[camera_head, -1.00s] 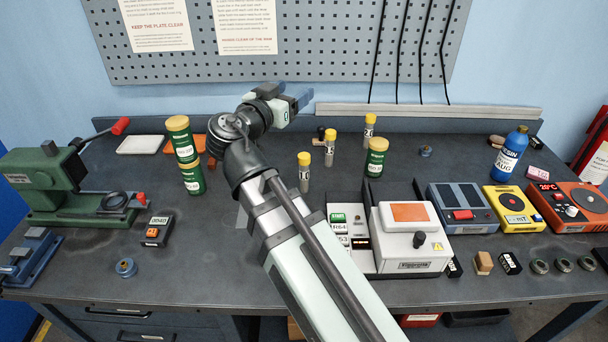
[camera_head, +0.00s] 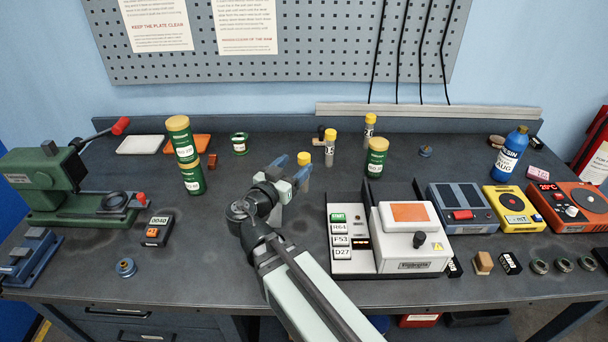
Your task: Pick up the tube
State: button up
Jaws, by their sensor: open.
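Three slim clear tubes with yellow caps and dark markings stand upright on the bench: a near tube (camera_head: 304,160), a middle tube (camera_head: 330,148) and a far tube (camera_head: 369,132). My gripper (camera_head: 292,167) is open with blue fingertips, low over the bench and pointing away toward the near tube. The right fingertip covers part of that tube's body; its yellow cap shows above the finger. I cannot tell whether the finger touches it or whether the tube is between the fingers.
Green yellow-lidded canisters stand stacked at left (camera_head: 193,178) and singly right of the tubes (camera_head: 376,158). A white device with an orange panel (camera_head: 411,240) and a label rack (camera_head: 340,241) sit front right.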

aim_at(306, 155)
jog(key=shift+w+d+f, duration=0.1)
jog(key=shift+w+f, duration=0.1)
jog(key=shift+f, duration=0.05)
jog(key=shift+x, duration=3.55)
jog(key=shift+c, duration=0.5)
grip_shut()
